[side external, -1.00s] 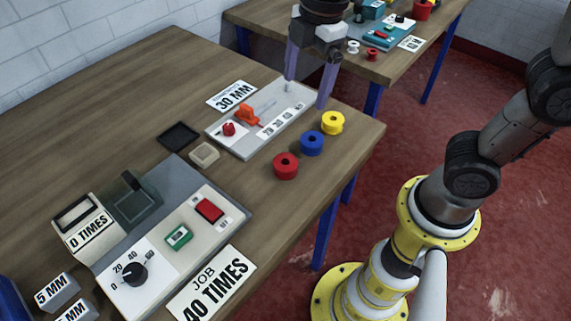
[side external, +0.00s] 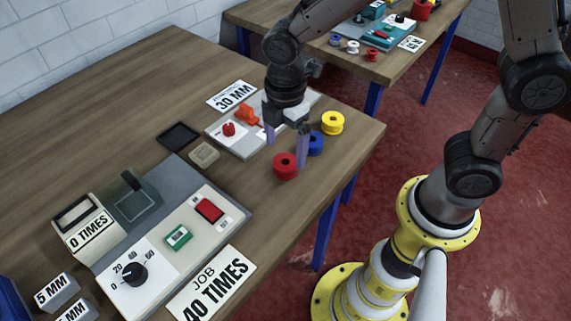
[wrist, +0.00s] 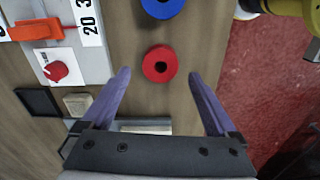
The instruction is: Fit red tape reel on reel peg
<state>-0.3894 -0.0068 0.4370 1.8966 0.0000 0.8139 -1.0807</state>
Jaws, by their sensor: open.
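The red tape reel (side external: 285,166) lies flat on the wooden table, its centre hole facing up. In the wrist view the red reel (wrist: 161,64) appears between and slightly beyond the fingertips. My gripper (side external: 286,148) is open and empty, pointing down close to the reel. The two purple fingers (wrist: 160,76) are spread wider than the reel; I cannot tell their exact height above it. The reel peg cannot be made out now; the far end of the white tape device (side external: 243,152) is partly hidden by my arm.
A blue reel (side external: 316,144) sits just beyond the red one, partly behind a finger, and a yellow reel (side external: 333,122) lies farther back. A control box (side external: 160,240) stands at front left. A small dark tray (side external: 178,136) and beige block (side external: 204,154) lie between.

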